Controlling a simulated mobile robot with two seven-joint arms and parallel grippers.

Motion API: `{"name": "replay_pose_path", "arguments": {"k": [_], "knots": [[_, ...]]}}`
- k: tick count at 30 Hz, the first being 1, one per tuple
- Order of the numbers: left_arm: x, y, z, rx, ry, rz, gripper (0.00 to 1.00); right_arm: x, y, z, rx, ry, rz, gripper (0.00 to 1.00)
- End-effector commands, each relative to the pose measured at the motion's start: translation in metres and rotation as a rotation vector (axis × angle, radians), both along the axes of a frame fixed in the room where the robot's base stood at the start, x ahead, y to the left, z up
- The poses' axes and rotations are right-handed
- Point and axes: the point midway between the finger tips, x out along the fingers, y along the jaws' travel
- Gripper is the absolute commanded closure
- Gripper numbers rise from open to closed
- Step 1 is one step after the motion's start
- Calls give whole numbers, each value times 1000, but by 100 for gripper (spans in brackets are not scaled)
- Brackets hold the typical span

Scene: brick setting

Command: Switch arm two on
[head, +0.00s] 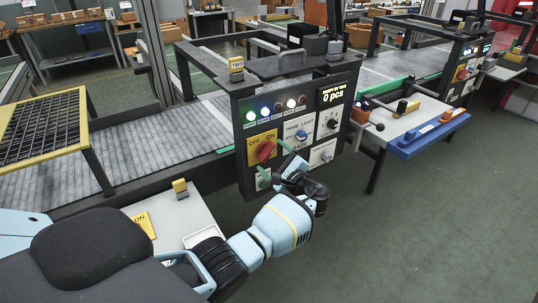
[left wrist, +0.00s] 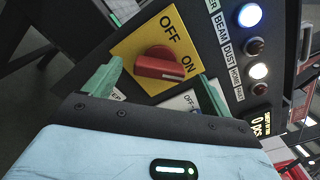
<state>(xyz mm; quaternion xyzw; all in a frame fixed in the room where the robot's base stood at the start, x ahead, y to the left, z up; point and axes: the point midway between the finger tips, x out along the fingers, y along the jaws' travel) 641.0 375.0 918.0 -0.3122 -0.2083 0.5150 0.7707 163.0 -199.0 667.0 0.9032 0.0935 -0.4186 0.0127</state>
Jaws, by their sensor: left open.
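The control panel under the sign "TWO" (head: 236,62) has a yellow OFF/ON plate (head: 254,143) with a red rotary switch (head: 266,151). In the left wrist view the switch (left wrist: 165,64) lies between the words, and its marked end points toward ON. My left gripper (head: 275,163) is open in front of the panel, its green fingertips just below the switch. In the left wrist view the gripper (left wrist: 160,85) has one finger on each side, and nothing is held. Whether a finger touches the panel is unclear. My right gripper is not in view.
Above the switch is a row of lamps (head: 277,108), some lit. A display (head: 337,94) reads "0 pcs". Other knobs sit right of the switch. A side table (head: 415,125) stands to the right, and a yellow-framed grid (head: 40,125) to the left. Green floor at right is clear.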

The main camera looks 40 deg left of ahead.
Motion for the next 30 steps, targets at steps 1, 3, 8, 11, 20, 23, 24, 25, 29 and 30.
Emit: {"name": "replay_pose_path", "arguments": {"k": [1, 3, 8, 11, 20, 23, 24, 25, 29, 30], "knots": [[-3, -9, 0, -1, -2, -3, 16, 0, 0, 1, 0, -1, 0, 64], [-7, -20, 0, -2, 0, -3, 16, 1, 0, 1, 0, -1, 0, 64], [-15, -38, 0, -1, 1, -1, 16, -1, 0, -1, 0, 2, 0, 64], [-18, -44, 0, 0, 0, -1, 16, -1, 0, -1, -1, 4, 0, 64], [-19, -46, 0, 1, 1, -1, 16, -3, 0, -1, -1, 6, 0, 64], [-19, -46, 0, 1, 0, -1, 16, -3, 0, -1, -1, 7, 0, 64], [-19, -46, 0, 1, 0, -1, 16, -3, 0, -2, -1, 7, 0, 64], [-19, -46, 0, 0, 1, 0, 16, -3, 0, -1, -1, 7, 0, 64], [-20, -46, -2, -4, 2, -3, 16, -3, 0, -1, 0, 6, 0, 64], [-21, -46, -7, -15, 3, -8, 16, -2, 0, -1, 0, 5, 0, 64]]}}
